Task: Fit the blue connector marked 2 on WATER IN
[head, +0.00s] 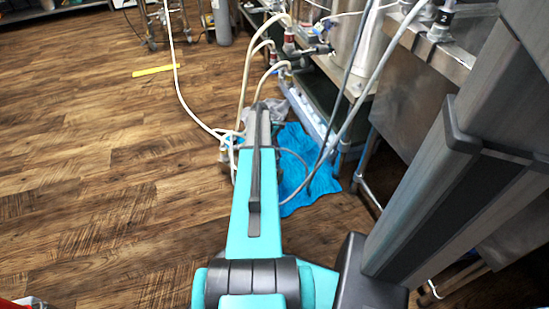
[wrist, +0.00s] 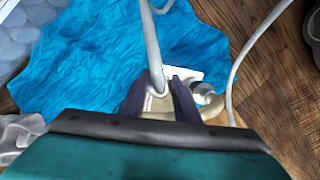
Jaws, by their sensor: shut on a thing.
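In the wrist view, the dark fingers of my gripper (wrist: 160,92) are shut on a pale fitting (wrist: 157,105) at the end of a grey hose (wrist: 151,45). The hose rises from between the fingers. I see no blue colour or number 2 on the fitting; its lower part is hidden by my gripper. A white flat piece and a pale curved fitting (wrist: 207,97) show just right of the fingers. In the head view my arm hides the gripper. No WATER IN label is readable; hose ends with red (head: 290,42) and bluish (head: 285,68) collars show at the steel vessel.
A crumpled blue cloth (head: 315,185) lies on the wooden floor, right of my arm and below the gripper. Several loose hoses (head: 190,105) hang around the arm. The steel vessel (head: 352,40) and benches stand right. A yellow strip (head: 155,70) lies on open floor left.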

